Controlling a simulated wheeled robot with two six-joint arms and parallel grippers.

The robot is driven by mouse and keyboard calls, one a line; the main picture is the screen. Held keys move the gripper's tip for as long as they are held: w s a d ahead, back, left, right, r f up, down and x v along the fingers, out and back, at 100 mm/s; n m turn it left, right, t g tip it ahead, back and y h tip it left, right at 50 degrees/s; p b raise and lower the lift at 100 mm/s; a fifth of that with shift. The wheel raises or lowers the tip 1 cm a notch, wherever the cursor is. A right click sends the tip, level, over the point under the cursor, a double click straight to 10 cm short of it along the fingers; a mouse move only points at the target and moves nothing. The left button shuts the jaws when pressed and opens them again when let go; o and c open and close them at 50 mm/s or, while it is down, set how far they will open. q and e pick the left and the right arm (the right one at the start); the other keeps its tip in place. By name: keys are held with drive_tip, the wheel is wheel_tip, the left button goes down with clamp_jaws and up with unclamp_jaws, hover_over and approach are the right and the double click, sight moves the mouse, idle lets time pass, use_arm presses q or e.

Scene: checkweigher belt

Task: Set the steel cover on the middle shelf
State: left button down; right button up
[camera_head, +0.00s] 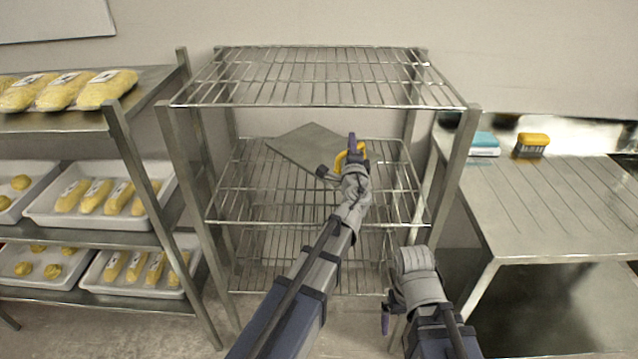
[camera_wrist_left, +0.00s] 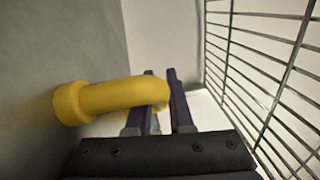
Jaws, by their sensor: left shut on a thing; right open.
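The steel cover (camera_head: 302,147) is a flat grey plate with a yellow handle (camera_head: 361,149). It is between the top and middle wire shelves of the rack, over the back part of the middle shelf (camera_head: 262,207); I cannot tell whether it touches the wires. My left gripper (camera_head: 352,146) is shut on the handle. In the left wrist view the yellow handle (camera_wrist_left: 105,98) runs between the fingers (camera_wrist_left: 166,98), beside the cover's grey face (camera_wrist_left: 50,45). My right gripper (camera_head: 385,318) is open and empty, low in front of the rack, its fingers partly hidden.
The top wire shelf (camera_head: 310,80) is bare and close above my left gripper. Rack posts stand at both sides. A rack with trays of yellow packs (camera_head: 100,195) is at left. A steel table (camera_head: 545,205) at right holds a yellow-topped block (camera_head: 531,145) and a teal item (camera_head: 484,143).

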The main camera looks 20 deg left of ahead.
use_arm(q)
drive_tip(key=shift+s+a+f, duration=0.2)
drive_tip(key=shift+s+a, duration=0.05)
drive_tip(key=shift+a, duration=0.1)
wheel_tip(320, 180, down, 6)
drive_tip(key=b, duration=0.6)
drive_tip(key=shift+f, duration=0.1)
drive_tip(key=shift+f, duration=0.15)
wheel_tip(320, 180, down, 4)
drive_tip(key=b, duration=0.4)
drive_tip(key=shift+r, duration=0.3)
drive_tip(key=c, duration=1.2)
unclamp_jaws()
drive_tip(key=shift+c, duration=0.2)
drive_tip(key=o, duration=0.4)
drive_tip(key=shift+o, duration=0.2)
